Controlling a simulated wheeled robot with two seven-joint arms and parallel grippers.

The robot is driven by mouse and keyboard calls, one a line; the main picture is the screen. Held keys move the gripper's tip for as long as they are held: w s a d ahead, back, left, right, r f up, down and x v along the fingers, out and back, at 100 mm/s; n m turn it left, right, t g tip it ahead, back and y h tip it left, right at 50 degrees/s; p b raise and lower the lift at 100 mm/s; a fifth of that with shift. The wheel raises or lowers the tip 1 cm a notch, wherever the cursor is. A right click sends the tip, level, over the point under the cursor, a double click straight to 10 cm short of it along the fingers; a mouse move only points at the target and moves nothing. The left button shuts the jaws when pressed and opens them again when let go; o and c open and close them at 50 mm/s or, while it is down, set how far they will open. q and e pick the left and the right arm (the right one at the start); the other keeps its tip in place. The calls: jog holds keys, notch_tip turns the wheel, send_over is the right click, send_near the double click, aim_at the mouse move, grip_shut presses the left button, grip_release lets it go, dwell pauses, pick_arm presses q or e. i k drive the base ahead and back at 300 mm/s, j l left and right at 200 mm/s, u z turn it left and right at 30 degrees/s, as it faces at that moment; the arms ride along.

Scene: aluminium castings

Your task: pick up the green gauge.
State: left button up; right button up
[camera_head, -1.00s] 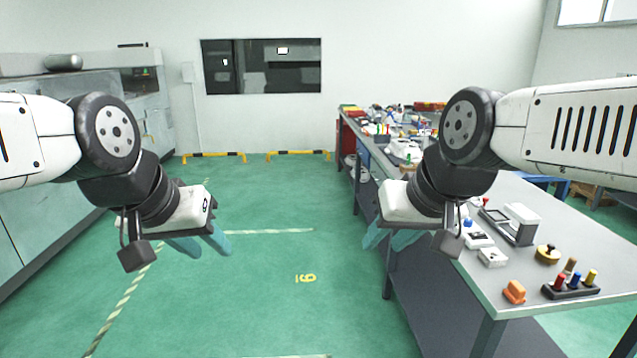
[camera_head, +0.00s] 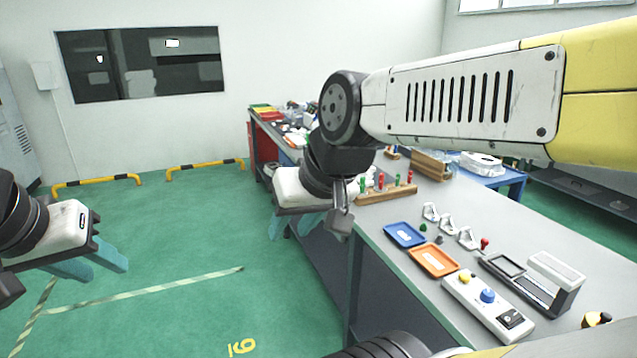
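A wooden rack (camera_head: 385,195) on the grey workbench holds several upright green and red pieces. One green piece (camera_head: 362,184) stands at its left end, partly close behind my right wrist. Another green piece (camera_head: 397,176) stands further right. A small dark green knob-like thing (camera_head: 423,227) lies near the blue tray. I cannot tell which of these is the green gauge. My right gripper (camera_head: 294,226) is open and empty, beside the bench's left edge, left of the rack. My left gripper (camera_head: 105,267) is open and empty over the floor at the far left.
The workbench (camera_head: 385,268) also carries a blue tray (camera_head: 391,236), an orange tray (camera_head: 419,265), white stands (camera_head: 449,225) and a control box (camera_head: 467,299). A wooden box (camera_head: 431,165) stands behind the rack.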

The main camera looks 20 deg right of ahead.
aim_at(364, 192)
jog(key=i+z, duration=0.25)
jog(key=i, duration=0.2)
jog(key=i+j+z, duration=0.25)
jog(key=i, duration=0.15)
jog(key=i+z, duration=0.25)
jog(key=z, duration=0.2)
jog(key=i+z, duration=0.25)
jog(key=z, duration=0.2)
jog(key=i+j+z, duration=0.1)
jog(key=z, duration=0.35)
jog(key=i+j+z, duration=0.2)
jog(key=z, duration=0.25)
jog(key=i+j, duration=0.05)
jog(key=i, duration=0.05)
